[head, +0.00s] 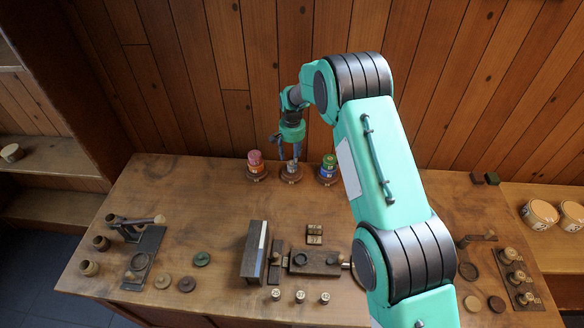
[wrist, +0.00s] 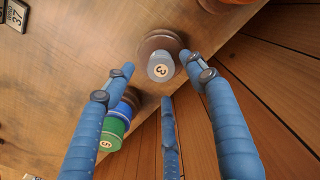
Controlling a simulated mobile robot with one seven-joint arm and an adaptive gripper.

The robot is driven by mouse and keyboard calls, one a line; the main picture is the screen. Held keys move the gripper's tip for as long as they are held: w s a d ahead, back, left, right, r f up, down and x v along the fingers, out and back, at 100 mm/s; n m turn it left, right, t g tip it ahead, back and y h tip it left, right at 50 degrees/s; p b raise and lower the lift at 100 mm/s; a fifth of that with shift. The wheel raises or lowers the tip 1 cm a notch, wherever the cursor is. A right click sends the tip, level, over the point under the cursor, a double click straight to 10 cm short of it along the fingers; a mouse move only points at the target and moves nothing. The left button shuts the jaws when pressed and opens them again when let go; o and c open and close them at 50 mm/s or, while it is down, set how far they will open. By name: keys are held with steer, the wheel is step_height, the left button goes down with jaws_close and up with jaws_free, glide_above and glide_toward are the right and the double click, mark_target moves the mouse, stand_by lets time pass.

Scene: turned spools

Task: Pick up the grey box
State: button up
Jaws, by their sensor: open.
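The grey box (wrist: 161,67) is a small round grey piece with a pale disc marked 3. It stands on a dark brown round base (wrist: 153,43) near the back edge of the table. In the head view the grey box (head: 292,170) is partly hidden by my gripper (head: 290,150), which hangs just above it. In the wrist view my gripper (wrist: 160,76) has its blue fingers spread, with the grey box between and beyond the tips. The gripper is open and empty. I cannot tell whether any fingertip touches the box.
A red-and-pink stack (head: 255,162) stands left of the grey box, and a green-and-blue stack (head: 328,168) right of it; both are close. The plank wall (head: 260,60) rises behind. Wooden fixtures (head: 255,252) and small discs lie nearer the front. The table's left back is clear.

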mark_target(292, 164)
steer(key=shift+s+a+f, duration=0.1)
steer(key=shift+f, duration=2.5)
steer(key=c, duration=1.1)
